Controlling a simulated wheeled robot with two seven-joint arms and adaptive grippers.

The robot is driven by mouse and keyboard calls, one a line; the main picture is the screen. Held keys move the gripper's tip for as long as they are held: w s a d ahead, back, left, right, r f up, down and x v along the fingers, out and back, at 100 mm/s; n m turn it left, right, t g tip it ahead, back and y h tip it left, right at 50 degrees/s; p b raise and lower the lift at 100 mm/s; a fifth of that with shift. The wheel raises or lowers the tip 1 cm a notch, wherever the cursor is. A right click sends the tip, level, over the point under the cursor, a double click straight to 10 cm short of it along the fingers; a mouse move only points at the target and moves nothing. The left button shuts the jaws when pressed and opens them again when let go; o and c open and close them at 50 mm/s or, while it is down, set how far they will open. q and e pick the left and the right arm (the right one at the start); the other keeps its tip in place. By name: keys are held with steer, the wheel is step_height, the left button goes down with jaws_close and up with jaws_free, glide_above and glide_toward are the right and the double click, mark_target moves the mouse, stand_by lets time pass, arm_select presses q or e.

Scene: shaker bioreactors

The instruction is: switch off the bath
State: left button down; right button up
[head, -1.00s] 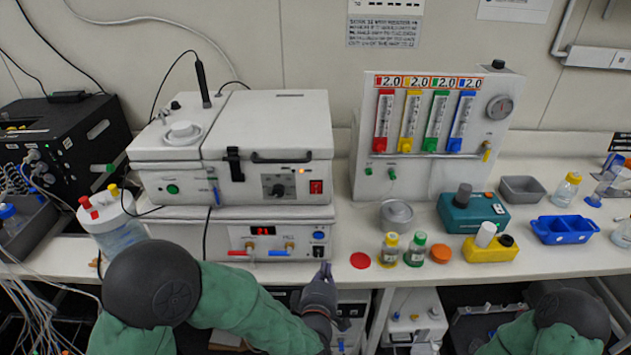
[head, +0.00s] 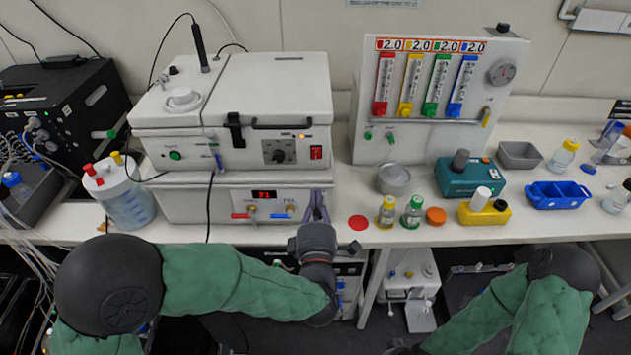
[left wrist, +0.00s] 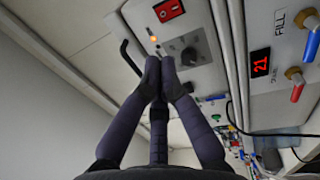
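Two white units are stacked at the back left; I cannot tell which is the bath. The upper, lidded unit (head: 272,95) has a lit orange lamp, a dark knob (head: 279,151) and a red switch (head: 316,152). The lower unit (head: 180,207) has a lit red display (head: 264,194) and red and blue tap levers. My left gripper (head: 318,203) points up before the lower unit's right end, covering the controls there. In the left wrist view its fingertips (left wrist: 160,66) meet, empty, with the knob and red switch (left wrist: 168,10) beyond. My right gripper's fingers are out of view.
A flowmeter panel (head: 432,82) stands right of the stacked units. A red disc (head: 358,222), small bottles (head: 387,211) and a teal device (head: 470,177) sit on the bench. A jug with red and yellow caps (head: 124,198) stands at the left. The bench edge is below my left gripper.

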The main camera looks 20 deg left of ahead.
mark_target(315, 149)
arm_select(q)
steer(key=x, duration=1.3)
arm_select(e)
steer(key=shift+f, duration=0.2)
arm_select(q)
steer(key=shift+w+b, duration=0.2)
steer(key=shift+b, duration=0.55)
steer(key=shift+r, duration=0.15)
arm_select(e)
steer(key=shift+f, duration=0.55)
